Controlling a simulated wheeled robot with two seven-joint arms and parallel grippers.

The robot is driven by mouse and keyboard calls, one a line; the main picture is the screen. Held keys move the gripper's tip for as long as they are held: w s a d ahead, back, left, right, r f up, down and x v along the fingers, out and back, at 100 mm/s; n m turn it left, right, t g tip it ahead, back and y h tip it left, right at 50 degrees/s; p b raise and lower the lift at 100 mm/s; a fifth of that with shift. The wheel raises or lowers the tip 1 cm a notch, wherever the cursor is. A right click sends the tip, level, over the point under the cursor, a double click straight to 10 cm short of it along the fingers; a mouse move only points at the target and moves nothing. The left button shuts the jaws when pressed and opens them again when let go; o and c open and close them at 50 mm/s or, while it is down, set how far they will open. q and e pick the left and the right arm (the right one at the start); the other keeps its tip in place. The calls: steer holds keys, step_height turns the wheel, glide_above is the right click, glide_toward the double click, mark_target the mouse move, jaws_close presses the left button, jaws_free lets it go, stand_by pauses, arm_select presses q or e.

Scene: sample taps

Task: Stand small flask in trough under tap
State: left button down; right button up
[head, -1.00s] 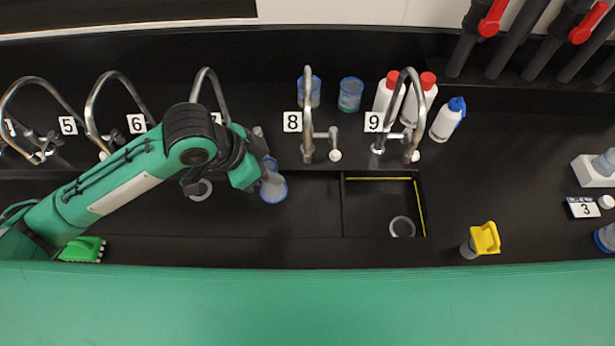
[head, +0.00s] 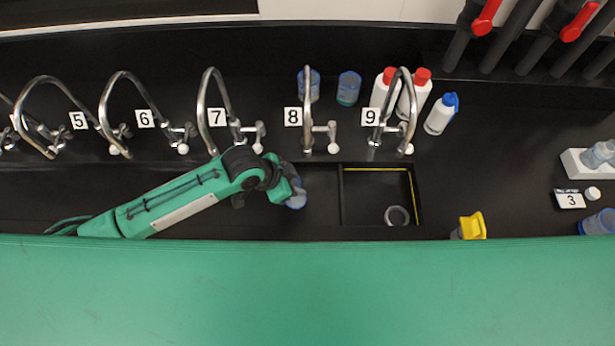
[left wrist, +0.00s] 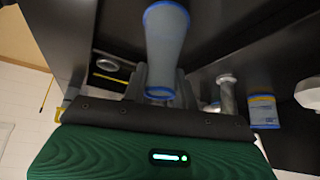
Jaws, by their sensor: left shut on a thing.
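A small translucent blue flask (head: 297,197) is held at the tip of my left gripper (head: 287,184), just left of the tap labelled 8 (head: 308,115). In the left wrist view, the flask (left wrist: 166,45) shows large, with blue rims at both ends, between the fingers of the gripper (left wrist: 160,88). The black trough (head: 321,205) runs beneath the taps. The flask is over or in the trough left of the walled section; I cannot tell whether it touches the floor. My right gripper is not in view.
More curved taps stand to the left, and tap 9 (head: 400,110) to the right. A yellow-edged basin (head: 412,200) holds a round drain. Two blue beakers (head: 348,88) and bottles (head: 440,115) stand behind. A yellow-topped object (head: 472,226) is at right.

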arm_select(q)
steer(key=d+p, duration=0.1)
steer(key=w+d+f+p, duration=0.1)
steer(key=d, duration=0.1)
steer(key=shift+w+d+f, duration=0.1)
steer(key=shift+w, duration=0.05)
stand_by(0.3)
steer(key=c, duration=1.1)
jaws_free()
steer(key=shift+f, duration=0.1)
